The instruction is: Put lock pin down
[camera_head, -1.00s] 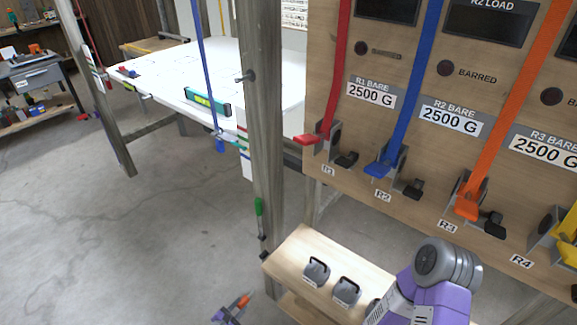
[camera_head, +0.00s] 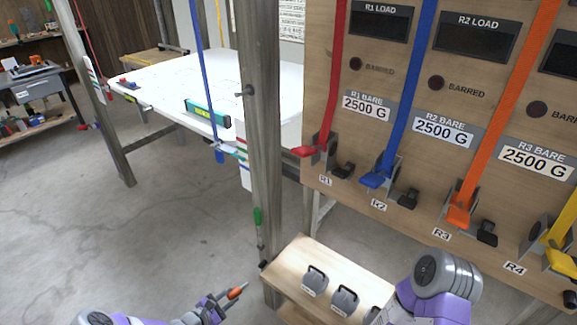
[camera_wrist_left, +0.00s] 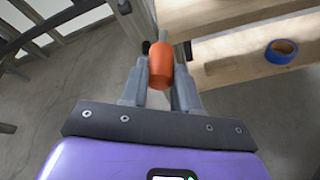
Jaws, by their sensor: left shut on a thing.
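My left gripper (camera_head: 214,304) is low in the head view, shut on the lock pin, whose orange handle (camera_head: 237,291) points up and right. In the left wrist view the orange handle (camera_wrist_left: 161,66) sits between the two fingers (camera_wrist_left: 160,88), with a thin grey part beyond it. The pin is held in the air, left of the wooden stand. My right arm shows at the lower right; its gripper is out of the picture.
The wooden stand (camera_head: 285,274) carries several dark weights with handles. A blue tape roll (camera_wrist_left: 281,51) lies on a wooden shelf in the wrist view. The strap panel (camera_head: 340,130) is at the right. Open floor lies left.

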